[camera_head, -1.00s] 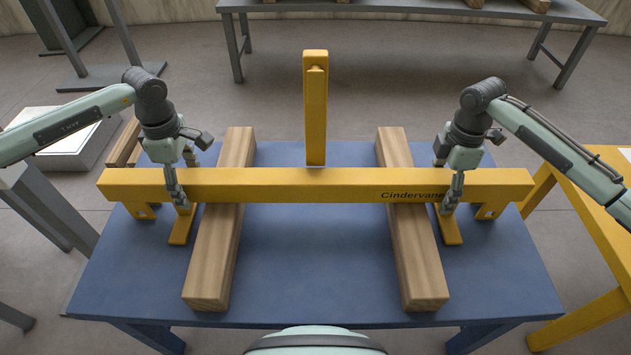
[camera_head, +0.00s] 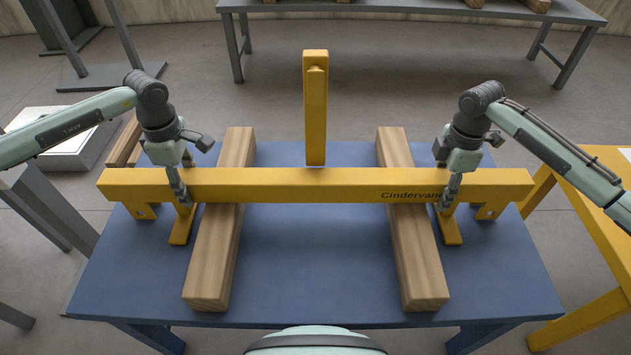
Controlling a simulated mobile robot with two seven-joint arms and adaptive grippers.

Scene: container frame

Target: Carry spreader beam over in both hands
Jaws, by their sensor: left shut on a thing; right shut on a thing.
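The yellow spreader beam (camera_head: 300,185) lies level across two wooden blocks, the left block (camera_head: 220,225) and the right block (camera_head: 412,230), on the blue table (camera_head: 315,270). A yellow upright (camera_head: 315,110) rises from the beam's middle. The beam bears the word "Cindervane" at right, partly hidden by a gripper. My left gripper (camera_head: 181,200) is shut on the beam's left part, outside the left block. My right gripper (camera_head: 447,200) is shut on its right part, outside the right block. The far fingers are partly hidden.
A grey table (camera_head: 420,8) with wooden blocks stands at the back. A yellow table or frame (camera_head: 590,200) stands close at the right. A grey stand (camera_head: 35,195) and a white-topped box (camera_head: 65,135) stand at the left. Open floor lies between the blue and back tables.

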